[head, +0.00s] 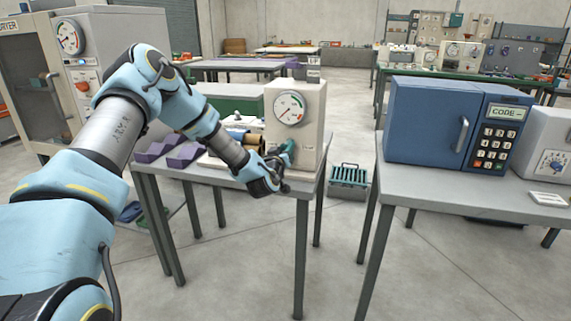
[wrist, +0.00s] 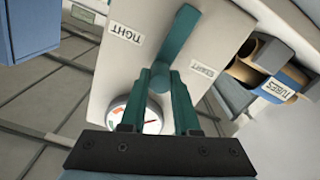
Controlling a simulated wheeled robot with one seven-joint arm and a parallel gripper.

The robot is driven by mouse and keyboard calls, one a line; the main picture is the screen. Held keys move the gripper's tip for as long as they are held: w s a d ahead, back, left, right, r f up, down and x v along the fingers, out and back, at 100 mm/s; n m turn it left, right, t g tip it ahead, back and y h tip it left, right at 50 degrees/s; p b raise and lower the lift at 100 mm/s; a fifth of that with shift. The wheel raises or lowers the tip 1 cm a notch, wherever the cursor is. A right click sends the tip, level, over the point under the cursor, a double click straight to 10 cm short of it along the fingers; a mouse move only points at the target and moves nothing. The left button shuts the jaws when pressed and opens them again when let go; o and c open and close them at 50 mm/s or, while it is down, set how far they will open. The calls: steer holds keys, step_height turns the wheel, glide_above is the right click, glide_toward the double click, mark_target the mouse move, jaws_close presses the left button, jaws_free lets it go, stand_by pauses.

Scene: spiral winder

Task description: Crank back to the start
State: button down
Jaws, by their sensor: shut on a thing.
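The winder is a cream box (head: 309,130) with a round gauge (head: 290,108) on its face, standing at the right end of a grey table. A teal crank (head: 288,152) sits low on that face. My gripper (head: 280,166) is at the crank. In the wrist view, my gripper's two fingers (wrist: 168,88) are shut on the teal crank (wrist: 183,38); they partly cover its grip. The upside-down TIGHT label (wrist: 126,42) is left of the crank and the START label (wrist: 203,70) is right of it. The gauge (wrist: 136,116) is partly hidden behind the fingers.
Purple trays (head: 168,149) lie left of the winder. A box labelled TUBES (wrist: 272,82) holds rolls beside it. A blue keypad cabinet (head: 438,122) stands on the table to the right. A slotted crate (head: 349,180) is on the floor between the tables, with bare floor around it.

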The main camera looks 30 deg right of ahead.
steer(key=shift+w+a+f+n+b, duration=0.8)
steer(key=shift+a+n+b, duration=0.05)
steer(key=shift+n+b, duration=1.55)
steer(key=shift+w+a+f+n+b, duration=0.8)
steer(key=shift+a+f+n+b, duration=0.05)
steer(key=shift+n+b, duration=1.5)
steer(key=shift+w+a+f+n+b, duration=0.85)
steer(key=shift+n+b, duration=1.45)
steer(key=shift+n, duration=0.15)
steer(key=c, duration=0.6)
jaws_free()
steer(key=shift+c, duration=0.2)
steer(key=b+v, duration=0.1)
steer(key=v, duration=1)
